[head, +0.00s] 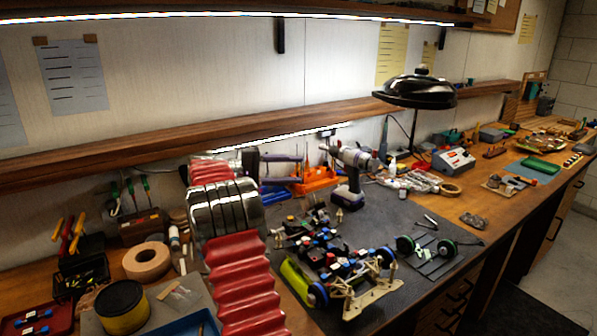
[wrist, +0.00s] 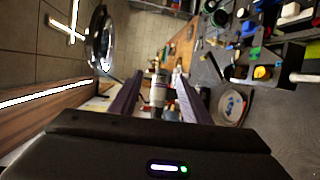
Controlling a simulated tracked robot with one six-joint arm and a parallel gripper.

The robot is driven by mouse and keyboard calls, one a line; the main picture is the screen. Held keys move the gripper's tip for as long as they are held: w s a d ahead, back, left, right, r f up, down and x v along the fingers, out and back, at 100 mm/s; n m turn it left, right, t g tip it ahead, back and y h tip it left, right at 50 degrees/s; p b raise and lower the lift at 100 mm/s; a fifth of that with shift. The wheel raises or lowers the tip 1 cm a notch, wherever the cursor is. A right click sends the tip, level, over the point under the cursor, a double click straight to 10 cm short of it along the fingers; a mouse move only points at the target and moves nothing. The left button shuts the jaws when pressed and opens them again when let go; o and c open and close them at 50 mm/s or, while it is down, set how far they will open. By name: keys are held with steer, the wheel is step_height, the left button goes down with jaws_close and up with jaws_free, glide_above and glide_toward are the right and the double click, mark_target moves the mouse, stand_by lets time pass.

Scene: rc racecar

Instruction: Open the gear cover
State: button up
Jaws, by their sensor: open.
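The RC car (head: 325,250) sits on the dark mat in the head view, its chassis open with small red, blue and black parts showing. Part of it also shows at the upper right of the wrist view (wrist: 258,72). I cannot pick out the gear cover with certainty. My gripper (head: 296,170) is raised behind and to the left of the car in the head view, apart from it. In the wrist view its two purple fingers (wrist: 159,80) are spread apart. The gripper is open, and nothing is visibly held.
A cordless drill (head: 350,180) stands on the mat behind the car. A black lamp (head: 415,90) overhangs the bench. An orange tool rack (head: 316,180) is by the wall. A wheel axle assembly (head: 428,250) lies right of the car. A tape roll (head: 147,260) is at left.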

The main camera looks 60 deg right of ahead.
steer(key=a+n+t, duration=0.1)
steer(key=a+t, duration=0.1)
steer(key=a, duration=0.2)
steer(key=w+a+n+t, duration=0.1)
steer(key=a, duration=0.3)
steer(key=a+r+t+y, duration=0.1)
steer(key=a+t, duration=0.1)
steer(key=a, duration=0.3)
steer(key=shift+w+a+r+n+t, duration=0.1)
steer(key=shift+w+n+t, duration=0.2)
steer(key=shift+w+n, duration=0.1)
steer(key=shift+c, duration=1.4)
steer(key=s+a+f+n+t+y, duration=0.2)
steer(key=s+a+f+t+y, duration=0.1)
steer(key=a, duration=1.2)
steer(key=s+a+f+n+t+y, duration=0.1)
steer(key=s+a+f+t+y, duration=0.2)
steer(key=a, duration=1.2)
steer(key=s+a+f+n+t+y, duration=0.2)
steer(key=s+a+f+t+y, duration=0.1)
steer(key=a, duration=1.2)
steer(key=s+t+y, duration=0.1)
steer(key=s+t, duration=0.1)
steer(key=t, duration=0.1)
steer(key=shift+s+n+y, duration=0.3)
